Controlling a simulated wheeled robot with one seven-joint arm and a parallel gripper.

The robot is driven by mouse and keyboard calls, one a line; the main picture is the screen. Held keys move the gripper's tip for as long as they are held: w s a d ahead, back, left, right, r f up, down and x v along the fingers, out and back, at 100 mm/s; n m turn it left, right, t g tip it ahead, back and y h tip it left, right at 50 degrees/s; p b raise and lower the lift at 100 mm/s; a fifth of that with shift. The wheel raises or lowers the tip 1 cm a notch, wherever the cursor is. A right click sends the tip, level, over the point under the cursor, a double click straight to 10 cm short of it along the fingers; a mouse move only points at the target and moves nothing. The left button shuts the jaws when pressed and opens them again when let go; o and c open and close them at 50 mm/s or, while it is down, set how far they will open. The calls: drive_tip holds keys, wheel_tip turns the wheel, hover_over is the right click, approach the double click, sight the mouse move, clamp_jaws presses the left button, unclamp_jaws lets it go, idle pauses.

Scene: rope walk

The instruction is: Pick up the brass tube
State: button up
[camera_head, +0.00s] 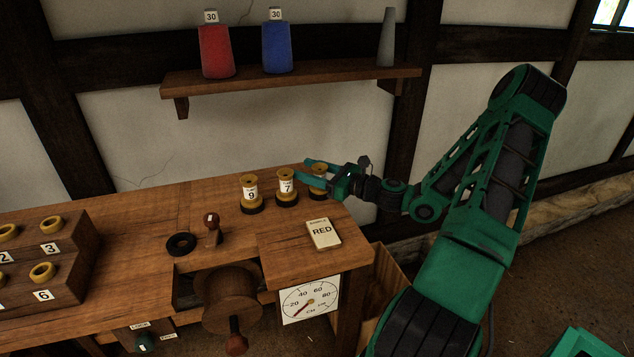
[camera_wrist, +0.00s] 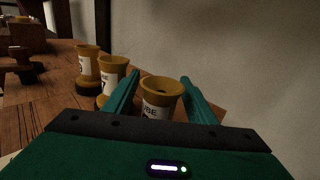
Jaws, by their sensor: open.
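Three brass tubes with white labels stand upright in a row on the bench. The left one reads 9 (camera_head: 250,191) and the middle one 7 (camera_head: 286,184). The right tube (camera_head: 319,169) is partly hidden by my gripper (camera_head: 302,170), and its number cannot be read. In the wrist view, this right tube (camera_wrist: 160,91) stands between the two fingers of my open gripper, with its flared rim facing up. The fingers appear on either side of it; contact cannot be told. The middle tube (camera_wrist: 112,74) is just outside the left finger.
A black ring (camera_head: 181,244) and a wooden-handled stamp (camera_head: 212,228) are to the left. A stepped block (camera_head: 83,254) holds more brass pieces. A shelf (camera_head: 330,82) with red and blue cones hangs above.

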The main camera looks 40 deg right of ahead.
drive_tip(key=shift+c, duration=0.6)
drive_tip(key=c, duration=1.2)
drive_tip(key=shift+o, duration=0.2)
drive_tip(key=shift+r, duration=0.2)
